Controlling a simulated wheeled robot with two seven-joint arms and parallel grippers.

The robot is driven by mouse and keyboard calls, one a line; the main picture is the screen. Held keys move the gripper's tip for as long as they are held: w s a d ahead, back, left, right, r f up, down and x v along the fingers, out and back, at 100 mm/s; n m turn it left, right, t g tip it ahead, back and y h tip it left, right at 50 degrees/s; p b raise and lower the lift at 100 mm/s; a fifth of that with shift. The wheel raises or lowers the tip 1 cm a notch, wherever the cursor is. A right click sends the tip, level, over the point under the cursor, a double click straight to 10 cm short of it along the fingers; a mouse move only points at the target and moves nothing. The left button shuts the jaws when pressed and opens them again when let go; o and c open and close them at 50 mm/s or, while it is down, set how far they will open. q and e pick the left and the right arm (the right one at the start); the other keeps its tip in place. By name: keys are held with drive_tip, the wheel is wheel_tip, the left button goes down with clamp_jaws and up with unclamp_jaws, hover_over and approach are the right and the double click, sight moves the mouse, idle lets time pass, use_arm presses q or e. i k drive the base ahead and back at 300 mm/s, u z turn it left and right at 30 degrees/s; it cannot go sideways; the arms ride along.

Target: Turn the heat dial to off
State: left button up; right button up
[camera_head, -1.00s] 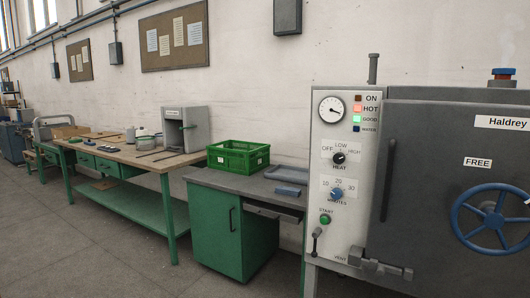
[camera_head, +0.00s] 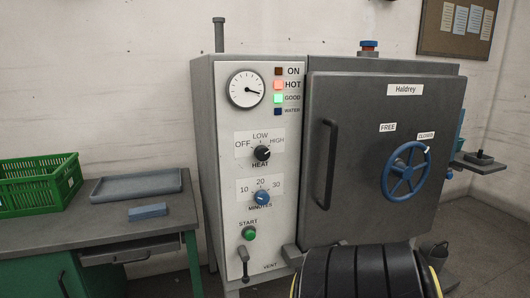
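The heat dial (camera_head: 262,153) is a small black knob on the pale control panel (camera_head: 233,205) of the grey machine. Its plate reads OFF at left, LOW at top and HIGH at right. The light pointer mark appears to be on the right side, toward HIGH, but it is small. Below it is the blue minutes dial (camera_head: 262,198). Neither of my grippers is in view, and nothing touches the heat dial.
A round gauge (camera_head: 247,89) and indicator lamps are above; HOT (camera_head: 278,85) and GOOD (camera_head: 278,98) are lit. Below are a green start button (camera_head: 249,233) and the vent lever (camera_head: 244,262). The door has a blue handwheel (camera_head: 406,171). A workbench (camera_head: 120,222) stands left.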

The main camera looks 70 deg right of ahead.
sight(262, 153)
drive_tip(key=z, duration=0.95)
drive_tip(key=i, duration=0.9)
drive_tip(key=z, duration=0.95)
